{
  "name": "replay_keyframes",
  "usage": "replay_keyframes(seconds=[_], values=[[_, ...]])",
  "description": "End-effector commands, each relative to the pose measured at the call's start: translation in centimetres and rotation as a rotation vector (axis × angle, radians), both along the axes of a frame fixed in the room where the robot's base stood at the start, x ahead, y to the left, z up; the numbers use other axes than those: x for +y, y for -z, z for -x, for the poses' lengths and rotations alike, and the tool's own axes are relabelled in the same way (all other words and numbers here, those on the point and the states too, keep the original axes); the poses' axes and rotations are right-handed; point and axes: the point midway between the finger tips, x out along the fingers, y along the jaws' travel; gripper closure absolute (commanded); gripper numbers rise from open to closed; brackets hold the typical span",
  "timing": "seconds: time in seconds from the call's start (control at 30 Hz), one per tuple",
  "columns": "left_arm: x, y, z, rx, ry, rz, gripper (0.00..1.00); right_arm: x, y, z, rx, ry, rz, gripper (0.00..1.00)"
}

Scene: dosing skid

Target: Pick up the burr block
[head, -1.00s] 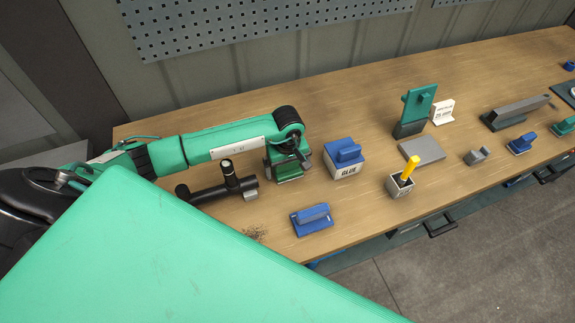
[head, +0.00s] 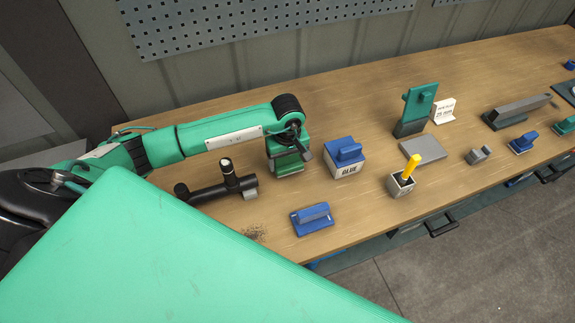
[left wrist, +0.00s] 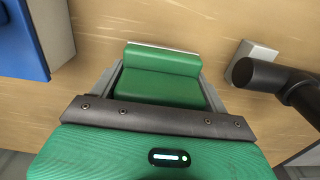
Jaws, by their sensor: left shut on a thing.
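The burr block, a green block with a rounded raised grip and a pale lower edge, is between the fingers of my left gripper (head: 288,158). In the left wrist view the block (left wrist: 158,80) shows with one grey finger close on each side. My left gripper is shut on it. In the head view the block (head: 290,164) is partly covered by the gripper, near the back left of the bench. It seems a little above the wood, though the gap is hard to see. My right gripper is not in view.
A blue box marked GLUE (head: 343,166) stands close to the right. A black pipe fitting (head: 228,178) lies close to the left. A blue block (head: 312,219) and a cup with a yellow stick (head: 400,184) are nearer the front. A grey plate (head: 423,148) lies to the right.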

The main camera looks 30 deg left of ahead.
Motion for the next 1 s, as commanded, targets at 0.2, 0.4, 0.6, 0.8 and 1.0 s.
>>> replay_keyframes(seconds=[0.2, 0.4, 0.6, 0.8, 1.0], values=[[0.1, -5.9, -0.2, -0.012, 0.002, -0.001, 0.52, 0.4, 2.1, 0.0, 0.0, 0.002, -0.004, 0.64], [0.0, -11.1, -0.1, -0.008, 0.001, -0.001, 0.52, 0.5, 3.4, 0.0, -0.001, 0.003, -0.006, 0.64], [0.0, -14.8, -0.1, -0.006, 0.001, 0.0, 0.52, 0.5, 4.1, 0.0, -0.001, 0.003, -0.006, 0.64], [0.0, -16.5, -0.1, -0.003, -0.001, 0.001, 0.52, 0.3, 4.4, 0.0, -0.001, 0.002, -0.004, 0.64], [0.0, -17.0, -0.1, -0.002, -0.001, 0.001, 0.52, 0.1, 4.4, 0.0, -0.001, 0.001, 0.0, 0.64]])
